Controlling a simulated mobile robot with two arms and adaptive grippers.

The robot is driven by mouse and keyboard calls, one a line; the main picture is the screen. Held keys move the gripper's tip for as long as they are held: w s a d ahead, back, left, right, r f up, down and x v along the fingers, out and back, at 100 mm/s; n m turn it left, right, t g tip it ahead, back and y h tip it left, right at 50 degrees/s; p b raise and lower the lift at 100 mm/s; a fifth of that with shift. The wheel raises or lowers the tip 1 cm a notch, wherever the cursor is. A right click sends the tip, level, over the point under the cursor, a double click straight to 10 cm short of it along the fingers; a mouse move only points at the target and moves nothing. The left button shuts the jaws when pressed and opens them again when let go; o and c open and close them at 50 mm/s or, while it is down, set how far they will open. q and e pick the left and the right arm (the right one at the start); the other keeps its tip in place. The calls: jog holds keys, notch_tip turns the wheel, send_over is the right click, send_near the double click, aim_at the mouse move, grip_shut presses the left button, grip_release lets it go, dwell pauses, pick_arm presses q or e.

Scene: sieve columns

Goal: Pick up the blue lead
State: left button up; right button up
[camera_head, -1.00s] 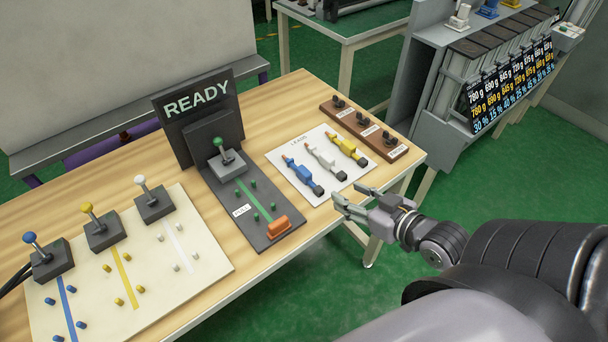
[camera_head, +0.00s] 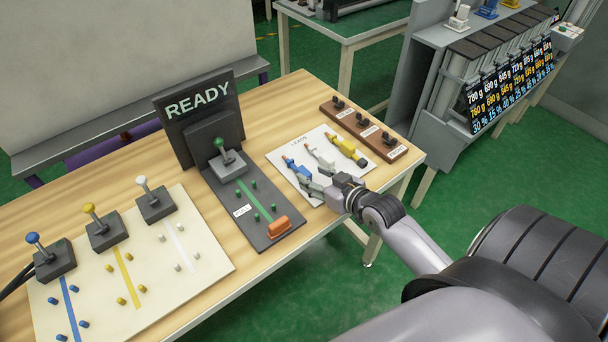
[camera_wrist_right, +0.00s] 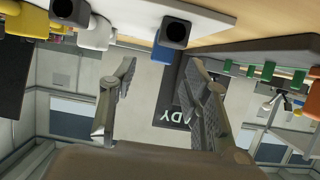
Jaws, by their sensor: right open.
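The blue lead (camera_head: 297,168) lies on a white sheet marked LEADS, its orange tip toward the back left. My right gripper (camera_head: 312,186) is open at the near end of this lead and hides that end in the head view. In the right wrist view, the blue lead (camera_wrist_right: 164,52) with its dark round end is at the top, just beyond the open fingers (camera_wrist_right: 160,80). I cannot tell whether the fingers touch it. My left gripper is not in view.
A white lead (camera_head: 320,157) and a yellow lead (camera_head: 345,148) lie close beside it. A brown strip with dark knobs (camera_head: 374,131) is behind them. A dark panel with an orange block (camera_head: 279,227) stands to the left, below the READY sign (camera_head: 197,101).

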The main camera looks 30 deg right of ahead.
aim_at(306, 172)
jog(key=x, duration=0.4)
jog(key=shift+r, duration=0.1)
jog(key=shift+c, duration=0.4)
grip_shut()
